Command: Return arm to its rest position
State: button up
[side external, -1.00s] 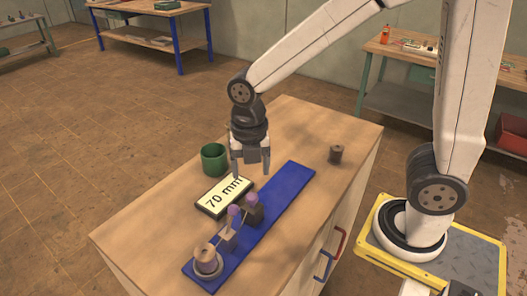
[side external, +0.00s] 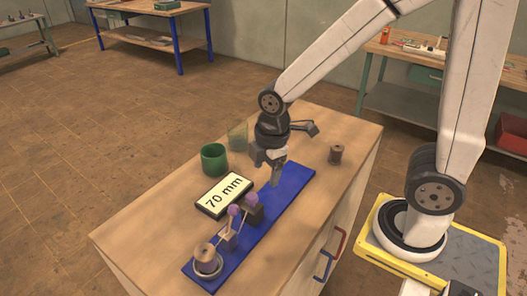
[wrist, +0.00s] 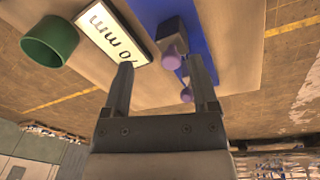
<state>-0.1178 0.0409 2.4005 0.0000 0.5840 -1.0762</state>
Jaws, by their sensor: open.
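My gripper (side external: 266,170) is open and empty, tilted above the far part of the blue board (side external: 290,187). In the wrist view its two fingers (wrist: 163,85) stand apart with nothing between them. The blue board carries a dark block with a purple knob (side external: 252,199), a second purple-knobbed piece (side external: 233,211) and a brown cylinder in a light ring (side external: 205,257) at its near end. The knobs also show beyond the fingers in the wrist view (wrist: 174,56).
A "70 mm" sign (side external: 224,193), a green cup (side external: 214,158) and a clear glass (side external: 238,135) stand left of the board. Workbenches stand at the back.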

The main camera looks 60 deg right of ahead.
jog(key=d+m, duration=0.1)
jog(key=m, duration=0.3)
jog(key=s+d+f+m, duration=0.1)
jog(key=m, duration=0.4)
jog(key=s+d+f+m+t, duration=0.1)
jog(key=m, duration=0.3)
jog(key=shift+d+f+m, duration=0.15)
jog(key=shift+d+m, duration=0.15)
jog(key=w+a+r+n, duration=0.1)
jog(key=a+n, duration=0.1)
jog(key=n, duration=0.6)
jog(key=w+a+r+n+g, duration=0.1)
jog(key=a+n, duration=0.1)
jog(key=n, duration=0.6)
jog(key=w+a+r+n+g, duration=0.1)
jog(key=a+r+n, duration=0.1)
jog(key=n, duration=0.5)
jog(key=shift+a+r+n, duration=0.1)
jog(key=shift+a+n, duration=0.25)
jog(key=shift+n, duration=0.05)
jog(key=n, duration=0.1)
jog(key=a+n, duration=0.1)
jog(key=n, duration=0.1)
jog(key=shift+w+r, duration=0.1)
jog(key=shift+r, duration=0.25)
jog(key=shift+d+f, duration=0.1)
jog(key=shift+f, duration=0.1)
